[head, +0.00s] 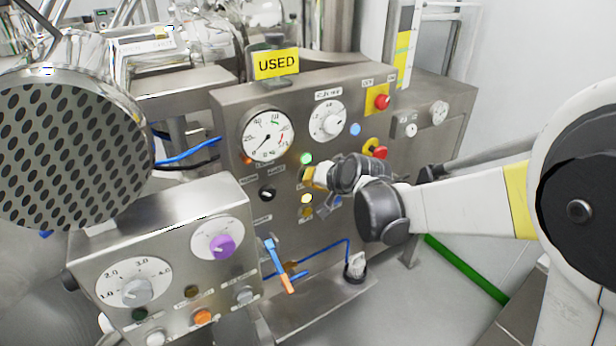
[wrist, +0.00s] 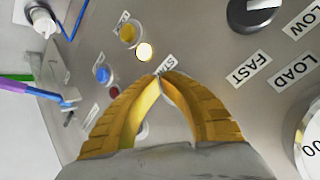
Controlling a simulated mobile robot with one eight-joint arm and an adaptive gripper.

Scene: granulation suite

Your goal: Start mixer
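The steel mixer control panel (head: 236,112) fills the middle of the head view. My gripper (head: 312,178) is at its face, just below a lit green button (head: 306,158) and above a lit pale-yellow button (head: 307,198). In the wrist view my gripper's (wrist: 160,75) yellow fingers meet at the tips, with nothing seen held. The tips overlap a label reading "STA", partly hidden (wrist: 166,66). The lit button (wrist: 144,52) is just beyond the tips. I cannot tell whether the tips touch the panel.
A yellow "USED" sign (head: 276,63) stands on the panel. A red button (head: 382,102) and another red one (head: 380,153) are to the right. A dial box (head: 175,235) and a perforated drum (head: 70,150) are at left. A blue-orange valve handle (head: 279,265) sticks out below.

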